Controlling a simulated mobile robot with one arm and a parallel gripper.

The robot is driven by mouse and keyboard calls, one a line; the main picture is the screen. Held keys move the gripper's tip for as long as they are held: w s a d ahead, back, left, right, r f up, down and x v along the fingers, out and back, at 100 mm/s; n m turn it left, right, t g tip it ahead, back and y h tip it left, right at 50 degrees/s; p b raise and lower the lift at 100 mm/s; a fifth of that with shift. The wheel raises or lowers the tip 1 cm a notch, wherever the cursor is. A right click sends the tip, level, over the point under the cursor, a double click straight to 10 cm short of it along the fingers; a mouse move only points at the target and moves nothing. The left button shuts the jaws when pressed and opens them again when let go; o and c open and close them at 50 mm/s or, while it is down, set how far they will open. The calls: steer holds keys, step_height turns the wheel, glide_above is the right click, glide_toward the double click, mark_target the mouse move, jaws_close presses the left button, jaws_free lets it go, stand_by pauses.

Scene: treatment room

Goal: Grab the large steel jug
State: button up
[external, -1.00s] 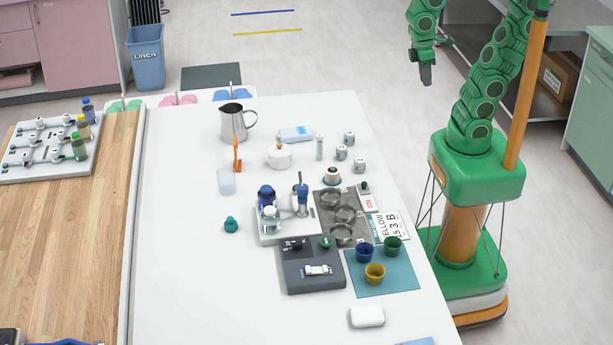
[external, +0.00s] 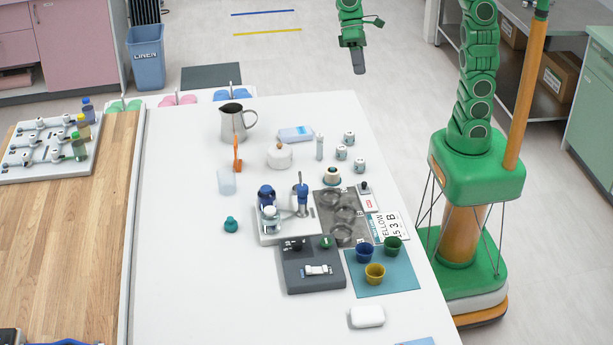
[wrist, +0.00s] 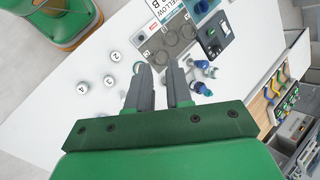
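The large steel jug (external: 233,124) stands upright at the far left part of the white table, with its handle on the right and a dark open mouth. My gripper (external: 358,72) is up in the air to the right of the jug, well apart from it, with its fingers hanging down. In the wrist view, the two grey fingers of my gripper (wrist: 158,68) stand apart with an empty gap between them. I cannot make out the jug in the wrist view.
Small numbered jars (external: 341,152) stand to the right. The table left of the jug is bare.

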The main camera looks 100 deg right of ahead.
steer(key=w+d+m+t+y, duration=0.1)
steer(key=w+d+m+y, duration=0.15)
steer(key=w+d, duration=0.5)
steer(key=w+d+m+t+y, duration=0.1)
steer(key=w+d+m+t, duration=0.2)
steer(key=w, duration=0.7)
steer(key=w+d+f+m+t, duration=0.25)
steer(key=w+d+f, duration=0.2)
steer(key=d, duration=0.65)
steer(key=w+d+f+m+t, duration=0.1)
steer(key=w+d+f+m, duration=0.3)
steer(key=d, duration=0.6)
glide_toward(255, 123)
steer(key=shift+w+a+f+g, duration=0.15)
steer(key=shift+w+a+f, duration=0.15)
steer(key=shift+w, duration=0.1)
steer(key=shift+w+a+f+g, duration=0.1)
steer(key=shift+w+a+f, duration=0.1)
steer(key=shift+w+f, duration=0.15)
steer(key=shift+w+a+f, duration=0.25)
steer(key=shift+a+f, duration=0.05)
steer(key=shift+f, duration=0.05)
steer(key=shift+a+x, duration=0.2)
steer(key=shift+x, duration=3.3)
steer(key=shift+s+r, duration=0.15)
jaws_close()
